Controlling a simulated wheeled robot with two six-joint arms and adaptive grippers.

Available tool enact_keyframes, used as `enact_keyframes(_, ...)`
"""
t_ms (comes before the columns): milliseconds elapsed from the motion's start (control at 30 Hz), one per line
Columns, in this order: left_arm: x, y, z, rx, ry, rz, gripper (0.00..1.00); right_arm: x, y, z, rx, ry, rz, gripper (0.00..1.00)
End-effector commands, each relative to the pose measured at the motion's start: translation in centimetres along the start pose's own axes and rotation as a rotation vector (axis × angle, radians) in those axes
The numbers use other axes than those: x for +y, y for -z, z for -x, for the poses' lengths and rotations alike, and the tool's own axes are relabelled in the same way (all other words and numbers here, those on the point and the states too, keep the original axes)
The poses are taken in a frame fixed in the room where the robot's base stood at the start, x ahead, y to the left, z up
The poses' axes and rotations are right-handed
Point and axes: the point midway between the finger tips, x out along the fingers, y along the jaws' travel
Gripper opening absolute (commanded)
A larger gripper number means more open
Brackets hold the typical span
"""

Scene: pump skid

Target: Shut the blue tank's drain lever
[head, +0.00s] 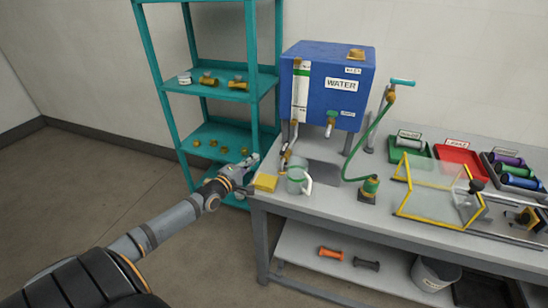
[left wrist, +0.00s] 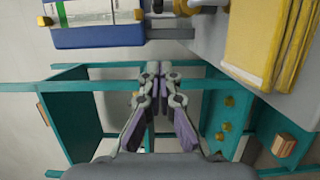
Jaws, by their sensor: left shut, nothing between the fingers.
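The blue tank (head: 335,95), marked WATER, stands at the back left of the bench; part of it shows at the top of the left wrist view (left wrist: 85,38). My right gripper is not in view.
A green hose (head: 366,140) and a yellow-framed clear guard (head: 430,190) are further right.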

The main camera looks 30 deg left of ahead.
Motion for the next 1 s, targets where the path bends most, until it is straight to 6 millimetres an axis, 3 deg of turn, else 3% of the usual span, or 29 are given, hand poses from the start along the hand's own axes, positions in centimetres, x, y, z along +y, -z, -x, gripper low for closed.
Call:
enact_keyframes(33,-0.9,0.0,-1.2,0.001,-0.008,0.0,0.0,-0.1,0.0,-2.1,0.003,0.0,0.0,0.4)
enact_keyframes(100,-1.0,0.0,-2.6,0.001,-0.008,0.0,0.0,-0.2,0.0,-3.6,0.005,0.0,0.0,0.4)
enact_keyframes(400,-0.8,0.0,-6.6,0.001,-0.004,-0.001,0.0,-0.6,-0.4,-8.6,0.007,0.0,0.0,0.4)
enact_keyframes(467,0.4,-0.9,-6.9,0.0,-0.001,0.006,0.0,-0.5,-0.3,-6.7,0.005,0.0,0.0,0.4)
enact_keyframes(567,0.4,-2.2,-7.2,0.0,0.0,0.004,0.0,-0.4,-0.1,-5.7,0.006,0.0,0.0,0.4)
enact_keyframes(733,0.1,-3.6,-7.5,0.0,0.0,0.001,0.0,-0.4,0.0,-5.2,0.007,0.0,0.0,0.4)
enact_keyframes(1000,-0.1,-3.9,-7.5,0.001,0.0,-0.001,0.0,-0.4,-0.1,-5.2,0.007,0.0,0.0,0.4)
